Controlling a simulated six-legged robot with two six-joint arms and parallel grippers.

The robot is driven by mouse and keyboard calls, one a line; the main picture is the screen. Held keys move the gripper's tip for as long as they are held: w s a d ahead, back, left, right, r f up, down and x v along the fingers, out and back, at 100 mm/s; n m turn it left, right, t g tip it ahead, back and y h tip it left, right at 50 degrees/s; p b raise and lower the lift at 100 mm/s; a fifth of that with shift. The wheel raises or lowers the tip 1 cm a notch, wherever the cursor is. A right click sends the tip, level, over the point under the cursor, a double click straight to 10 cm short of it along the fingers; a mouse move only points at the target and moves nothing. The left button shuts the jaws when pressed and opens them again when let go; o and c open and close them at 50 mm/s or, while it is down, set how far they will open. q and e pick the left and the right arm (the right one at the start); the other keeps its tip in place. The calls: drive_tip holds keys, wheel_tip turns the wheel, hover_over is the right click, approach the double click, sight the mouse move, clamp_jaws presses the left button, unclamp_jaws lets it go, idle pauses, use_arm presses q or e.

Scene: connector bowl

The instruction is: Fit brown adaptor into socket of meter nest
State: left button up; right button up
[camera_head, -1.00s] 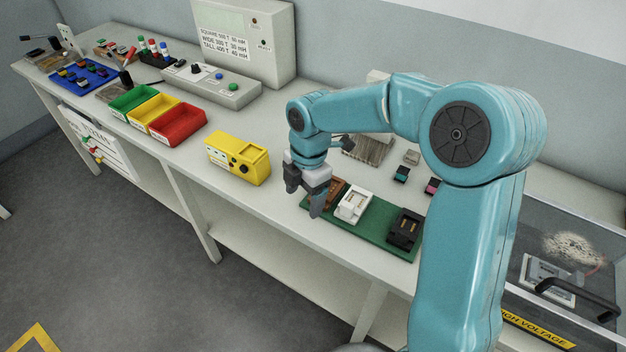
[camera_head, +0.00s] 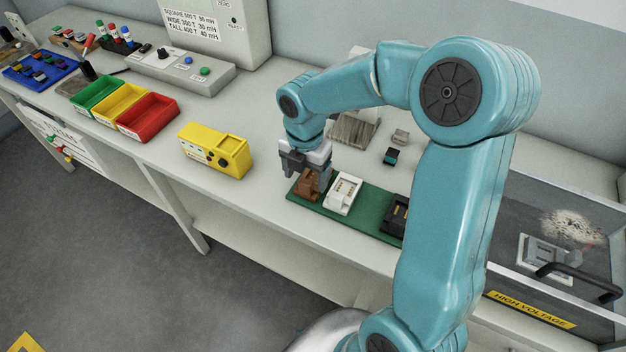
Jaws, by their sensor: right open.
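The brown adaptor (camera_head: 308,188) stands at the left end of a green board (camera_head: 370,222), left of a white adaptor (camera_head: 343,194) and a black one (camera_head: 396,215). My right gripper (camera_head: 305,172) points down at the brown adaptor, its open fingers close over it. The fingers hide the adaptor's upper part, and I cannot tell whether they touch it. A yellow meter box (camera_head: 212,151) with a dark dial and a recess on top stands to the left on the bench. I cannot tell whether this is the meter nest. My left gripper is not in view.
Green, yellow and red bins (camera_head: 148,117) stand left of the yellow box. A grey control panel (camera_head: 180,70) is behind them. A small dark teal piece (camera_head: 391,156) lies behind the board. A clear-covered high-voltage case (camera_head: 530,270) is at right. Bench between yellow box and board is clear.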

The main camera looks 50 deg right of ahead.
sight(304, 184)
drive_tip(key=f, duration=0.4)
drive_tip(key=shift+w+a+f, duration=0.15)
drive_tip(key=shift+w+f, duration=0.05)
drive_tip(key=shift+f, duration=0.2)
drive_tip(key=shift+s+f, duration=0.1)
drive_tip(key=shift+f, duration=0.2)
drive_tip(key=shift+w+d+f, duration=0.2)
drive_tip(key=shift+d+f, duration=0.05)
drive_tip(key=shift+f, duration=0.05)
drive_tip(key=shift+s+a+r, duration=0.1)
drive_tip(key=shift+a+r, duration=0.05)
drive_tip(key=c, duration=1)
drive_tip(key=shift+o, duration=0.2)
